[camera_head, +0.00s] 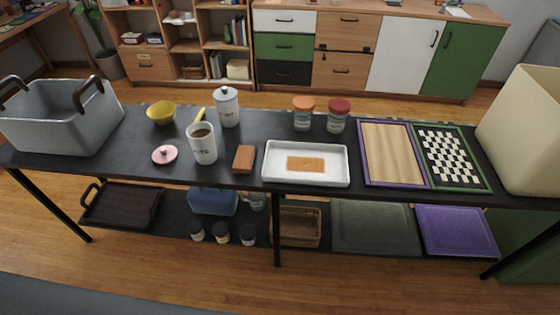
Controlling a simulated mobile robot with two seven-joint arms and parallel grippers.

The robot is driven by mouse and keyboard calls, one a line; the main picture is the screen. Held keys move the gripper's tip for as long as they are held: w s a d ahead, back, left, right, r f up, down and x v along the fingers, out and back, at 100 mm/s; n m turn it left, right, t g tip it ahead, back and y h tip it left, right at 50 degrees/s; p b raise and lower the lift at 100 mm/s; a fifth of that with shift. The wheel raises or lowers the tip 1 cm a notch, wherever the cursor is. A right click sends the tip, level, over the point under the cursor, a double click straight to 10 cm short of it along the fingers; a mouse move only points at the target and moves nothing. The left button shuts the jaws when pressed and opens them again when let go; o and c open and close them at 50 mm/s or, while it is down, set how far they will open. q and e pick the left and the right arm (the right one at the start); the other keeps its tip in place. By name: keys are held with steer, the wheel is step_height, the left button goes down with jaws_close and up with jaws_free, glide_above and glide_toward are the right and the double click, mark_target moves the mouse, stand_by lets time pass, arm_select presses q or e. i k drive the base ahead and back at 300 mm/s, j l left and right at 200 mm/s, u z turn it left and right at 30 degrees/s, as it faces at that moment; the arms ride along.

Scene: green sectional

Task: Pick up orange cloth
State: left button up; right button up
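An orange cloth (306,164), flat and rectangular, lies inside a white tray (306,180) on the black table. It seems to lie flat on the tray's floor. Neither of my grippers shows in the head view.
On the black table (400,195) a brown block (243,159) and a white mug (203,143) stand left of the tray. Two jars (303,113) stand behind it. Framed boards (392,153) and a beige bin (525,130) are to the right. A grey basket (62,118) is far left.

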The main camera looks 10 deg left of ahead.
mark_target(243, 162)
steer(key=i+j+z, duration=0.25)
steer(key=j+z, duration=0.15)
steer(key=j, duration=0.2)
steer(key=i+j+z, duration=0.1)
steer(key=j+z, duration=0.25)
steer(key=j, duration=0.3)
steer(key=j+z, duration=0.4)
steer(key=j, duration=0.3)
steer(key=i, duration=0.05)
